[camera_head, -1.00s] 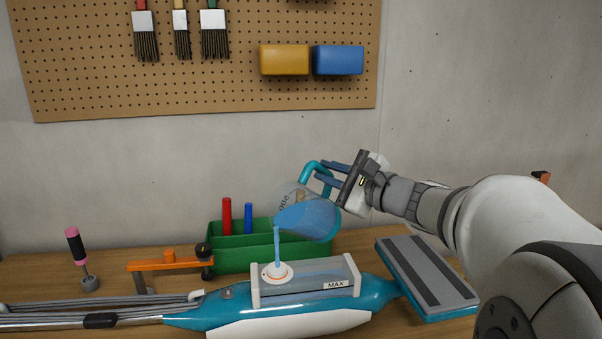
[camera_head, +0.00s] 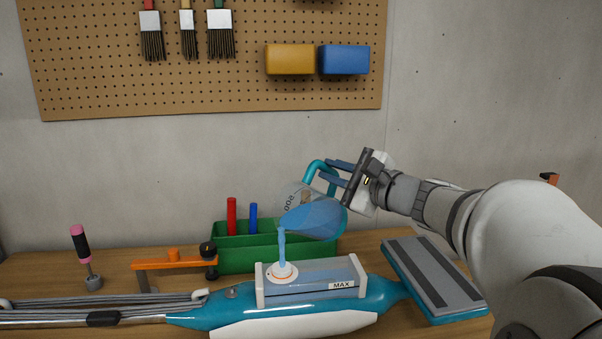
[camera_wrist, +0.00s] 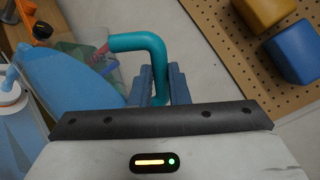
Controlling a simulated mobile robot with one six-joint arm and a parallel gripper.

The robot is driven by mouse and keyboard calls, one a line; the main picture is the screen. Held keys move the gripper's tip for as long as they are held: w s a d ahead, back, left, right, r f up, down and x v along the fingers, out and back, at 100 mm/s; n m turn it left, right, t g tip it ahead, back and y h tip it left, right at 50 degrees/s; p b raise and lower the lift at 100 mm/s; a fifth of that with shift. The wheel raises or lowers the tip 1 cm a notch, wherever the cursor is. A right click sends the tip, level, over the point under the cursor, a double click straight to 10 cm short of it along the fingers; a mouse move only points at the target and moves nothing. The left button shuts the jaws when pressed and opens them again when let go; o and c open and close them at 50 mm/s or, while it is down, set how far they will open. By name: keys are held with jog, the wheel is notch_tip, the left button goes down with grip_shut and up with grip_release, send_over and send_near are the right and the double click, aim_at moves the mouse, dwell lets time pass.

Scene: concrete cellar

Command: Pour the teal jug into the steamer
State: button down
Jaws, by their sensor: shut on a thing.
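The clear jug (camera_head: 312,218) with a teal handle (camera_head: 318,166) is held tilted to the left above the steamer. My gripper (camera_head: 333,174) is shut on its handle; in the wrist view my gripper (camera_wrist: 160,88) closes around the teal handle (camera_wrist: 140,44).
A green caddy (camera_head: 232,258) with a red and a blue marker stands behind the steamer. An orange clamp (camera_head: 172,262) and a pink-and-black handled tool (camera_head: 80,245) are to the left. The steamer's flat head (camera_head: 430,275) lies at the right. Sponges and brushes hang on the pegboard (camera_head: 200,90).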

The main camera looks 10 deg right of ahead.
jog(key=shift+s+a+r+n+b, duration=0.1)
jog(key=shift+s+a+n+b, duration=0.4)
jog(key=shift+b, duration=0.85)
dwell(1.1)
jog(key=shift+w+a+n+b, duration=0.1)
jog(key=shift+n+b, duration=0.3)
jog(key=shift+b, duration=1.05)
dwell(2.6)
jog(key=w+d+m+p, duration=0.1)
jog(key=d+m+p, duration=0.1)
jog(key=m+p, duration=0.1)
jog(key=shift+w, duration=0.15)
jog(key=shift+w+d+m+p, duration=0.2)
jog(key=shift+d+m+p, duration=0.1)
jog(key=shift+m, duration=0.1)
jog(key=shift+f, duration=0.35)
jog(key=shift+m, duration=0.3)
